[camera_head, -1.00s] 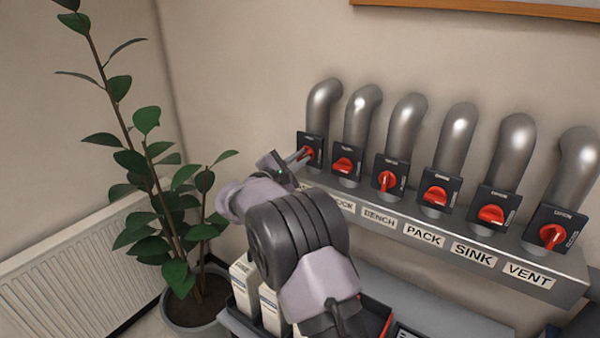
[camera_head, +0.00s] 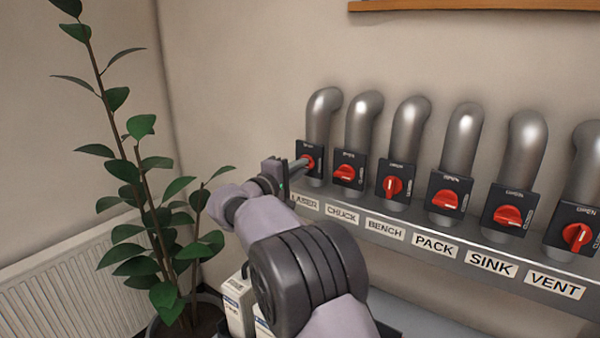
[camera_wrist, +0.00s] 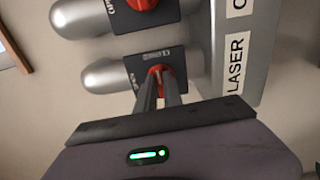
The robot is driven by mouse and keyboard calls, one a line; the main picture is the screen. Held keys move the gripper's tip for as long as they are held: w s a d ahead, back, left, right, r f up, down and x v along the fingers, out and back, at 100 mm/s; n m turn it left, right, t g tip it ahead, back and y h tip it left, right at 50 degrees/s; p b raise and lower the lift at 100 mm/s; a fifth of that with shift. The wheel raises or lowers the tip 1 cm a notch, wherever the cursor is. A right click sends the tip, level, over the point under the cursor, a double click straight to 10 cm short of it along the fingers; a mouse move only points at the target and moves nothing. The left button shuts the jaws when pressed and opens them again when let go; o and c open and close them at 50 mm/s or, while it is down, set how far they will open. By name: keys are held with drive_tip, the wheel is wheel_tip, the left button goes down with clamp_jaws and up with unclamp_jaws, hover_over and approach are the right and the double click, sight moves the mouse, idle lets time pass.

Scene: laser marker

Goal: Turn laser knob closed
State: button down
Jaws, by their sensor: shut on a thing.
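The laser knob (camera_head: 309,161) is the leftmost red knob, on a dark square plate above the LASER label (camera_head: 305,204). My gripper (camera_head: 301,164) reaches it from the left, its fingers shut on the knob. In the wrist view the two fingers (camera_wrist: 160,90) are close together on the red laser knob (camera_wrist: 159,71), and the LASER label (camera_wrist: 236,62) is on the right. The fingers hide part of the knob, so I cannot tell its exact angle.
Several more red knobs on grey pipes run rightward, starting with the CHUCK knob (camera_head: 347,173); it also shows at the top of the wrist view (camera_wrist: 143,3). A potted plant (camera_head: 140,210) and a radiator (camera_head: 50,290) are at the left. White cartons (camera_head: 238,300) stand below.

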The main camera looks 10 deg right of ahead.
drive_tip(key=shift+m, duration=0.3)
idle(0.4)
drive_tip(key=c, duration=1.5)
unclamp_jaws()
drive_tip(key=p+v, duration=0.4)
drive_tip(key=v, duration=1.3)
drive_tip(key=shift+s+a+r, duration=0.1)
drive_tip(key=shift+s+a, duration=0.05)
drive_tip(key=shift+a, duration=0.05)
